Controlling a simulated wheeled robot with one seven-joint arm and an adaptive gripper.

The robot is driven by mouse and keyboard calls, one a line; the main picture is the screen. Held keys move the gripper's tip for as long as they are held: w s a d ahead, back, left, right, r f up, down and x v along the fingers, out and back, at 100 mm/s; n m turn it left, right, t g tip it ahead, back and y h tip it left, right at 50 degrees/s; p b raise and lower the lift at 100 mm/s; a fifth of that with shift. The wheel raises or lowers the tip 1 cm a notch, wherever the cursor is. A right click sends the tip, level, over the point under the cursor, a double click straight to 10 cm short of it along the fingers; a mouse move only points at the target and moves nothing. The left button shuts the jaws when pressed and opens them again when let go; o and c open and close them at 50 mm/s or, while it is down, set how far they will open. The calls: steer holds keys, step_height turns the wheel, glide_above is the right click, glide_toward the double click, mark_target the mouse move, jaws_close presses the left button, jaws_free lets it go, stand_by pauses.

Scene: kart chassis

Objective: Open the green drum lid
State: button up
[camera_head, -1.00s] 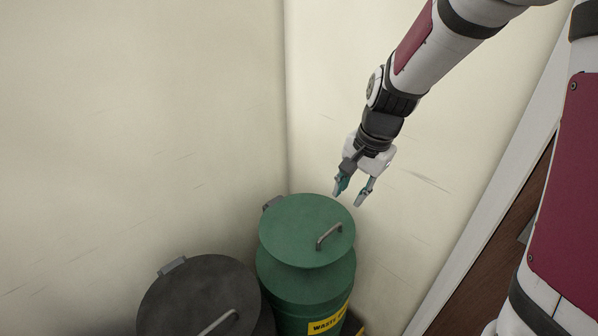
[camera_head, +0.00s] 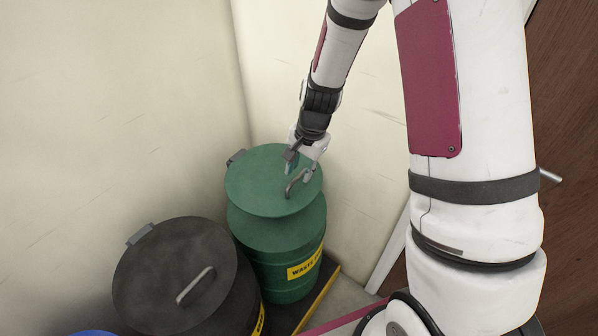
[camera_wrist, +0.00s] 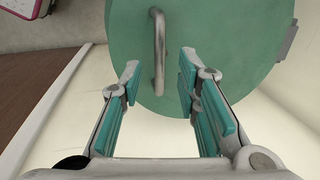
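The green drum (camera_head: 277,252) stands in the corner with a yellow "WASTE" label. Its round green lid (camera_head: 262,180) lies on top and has a curved grey metal handle (camera_head: 297,182) near its right side. A grey hinge block (camera_head: 236,157) sits at the lid's back left edge. My gripper (camera_head: 298,168) is just above the lid by the handle. In the wrist view the gripper (camera_wrist: 158,85) is open. The handle (camera_wrist: 158,50) stands between the lines of the two fingers, ahead of the tips, with no visible contact.
A black drum (camera_head: 180,275) with its own handle stands at the front left. Part of a blue lid (camera_head: 92,333) shows at the bottom edge. Walls (camera_head: 150,90) close in behind. A brown door (camera_head: 565,110) is at the right.

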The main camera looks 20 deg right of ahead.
steer(key=shift+w+f, duration=0.1)
steer(key=shift+f, duration=0.65)
steer(key=shift+c, duration=0.6)
jaws_close()
steer(key=shift+a+r, duration=0.1)
